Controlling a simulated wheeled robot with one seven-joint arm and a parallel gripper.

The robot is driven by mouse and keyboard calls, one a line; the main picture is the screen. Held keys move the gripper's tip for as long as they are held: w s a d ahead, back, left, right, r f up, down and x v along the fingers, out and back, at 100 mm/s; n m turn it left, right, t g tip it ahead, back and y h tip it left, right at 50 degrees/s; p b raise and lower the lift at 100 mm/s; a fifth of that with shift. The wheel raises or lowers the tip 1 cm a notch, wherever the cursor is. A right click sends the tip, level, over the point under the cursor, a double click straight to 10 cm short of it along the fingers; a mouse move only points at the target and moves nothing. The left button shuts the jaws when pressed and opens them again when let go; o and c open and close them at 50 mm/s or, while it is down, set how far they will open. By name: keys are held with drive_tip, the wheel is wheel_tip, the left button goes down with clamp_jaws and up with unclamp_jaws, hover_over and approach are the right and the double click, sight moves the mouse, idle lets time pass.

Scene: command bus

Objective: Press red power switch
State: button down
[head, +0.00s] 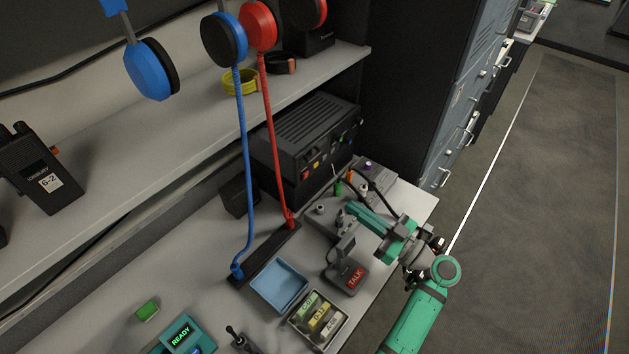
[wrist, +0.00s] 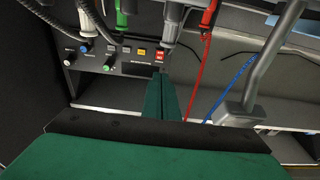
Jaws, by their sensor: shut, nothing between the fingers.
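The red power switch (head: 306,174) is a small red square at the lower left of the black power unit's (head: 312,135) front panel.
A grey microphone with a red TALK button (head: 355,278) stands close to my gripper. Red (head: 270,140) and blue (head: 243,150) cords hang left of the unit. A blue tray (head: 279,286) lies in front.

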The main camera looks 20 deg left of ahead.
sight(306, 174)
drive_tip(key=x, duration=1.4)
